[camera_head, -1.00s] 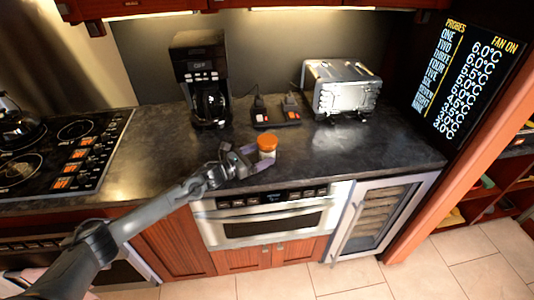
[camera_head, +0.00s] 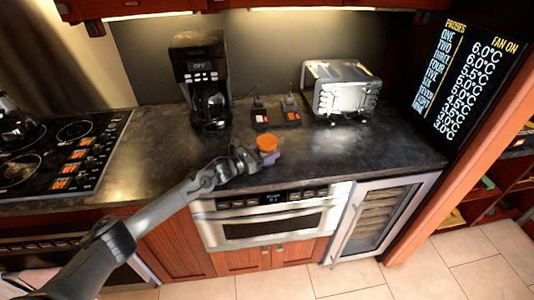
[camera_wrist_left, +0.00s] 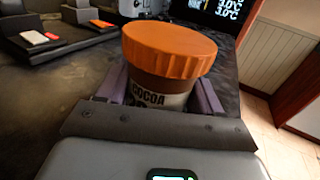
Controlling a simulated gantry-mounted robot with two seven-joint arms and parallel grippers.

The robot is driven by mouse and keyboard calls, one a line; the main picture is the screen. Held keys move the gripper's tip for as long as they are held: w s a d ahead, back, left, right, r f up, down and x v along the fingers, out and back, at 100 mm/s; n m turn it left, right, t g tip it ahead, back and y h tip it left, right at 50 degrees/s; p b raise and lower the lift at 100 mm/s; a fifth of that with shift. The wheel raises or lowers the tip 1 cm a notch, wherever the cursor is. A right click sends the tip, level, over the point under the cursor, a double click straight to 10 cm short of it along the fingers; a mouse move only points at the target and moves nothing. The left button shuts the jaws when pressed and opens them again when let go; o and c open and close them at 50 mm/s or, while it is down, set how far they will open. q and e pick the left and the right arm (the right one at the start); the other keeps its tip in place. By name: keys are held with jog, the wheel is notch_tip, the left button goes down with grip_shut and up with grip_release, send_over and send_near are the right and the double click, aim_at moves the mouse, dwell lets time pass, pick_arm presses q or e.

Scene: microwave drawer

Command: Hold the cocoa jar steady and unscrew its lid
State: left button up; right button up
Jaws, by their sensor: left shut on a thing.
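The cocoa jar (camera_wrist_left: 158,96) has a brown body with a pale label reading "COCOA". Its ribbed orange lid (camera_head: 267,144) is on the jar and also fills the upper middle of the left wrist view (camera_wrist_left: 168,50). The jar is upright near the counter's front edge, above the microwave drawer. My left gripper (camera_head: 262,158) is shut on the jar's body below the lid, with a purple finger on each side in the left wrist view (camera_wrist_left: 160,98). The gripper hides the jar's lower part in the head view. My right gripper is not in view.
A coffee maker (camera_head: 203,85), a black device with red switches (camera_head: 276,116) and a silver toaster (camera_head: 342,90) stand behind on the dark counter (camera_head: 375,150). The stove (camera_head: 65,150) is at left. The counter right of the jar is clear.

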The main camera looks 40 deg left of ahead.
aim_at(275, 138)
pick_arm(q)
jog(key=shift+c, duration=0.6)
jog(key=shift+r, duration=0.1)
jog(key=shift+r, duration=0.45)
jog(key=r, duration=0.3)
jog(key=shift+d+r+p, duration=0.2)
jog(key=shift+r+p, duration=0.1)
jog(key=shift+p, duration=0.05)
jog(key=s+d+r+p, duration=0.1)
jog(key=s+d+r, duration=0.2)
jog(key=d+r, duration=0.3)
jog(key=d, duration=0.4)
jog(key=shift+s+d+r, duration=0.15)
jog(key=shift+d+r, duration=0.05)
jog(key=shift+d, duration=0.2)
jog(key=o, duration=0.5)
jog(key=shift+f, duration=0.1)
jog(key=c, duration=0.8)
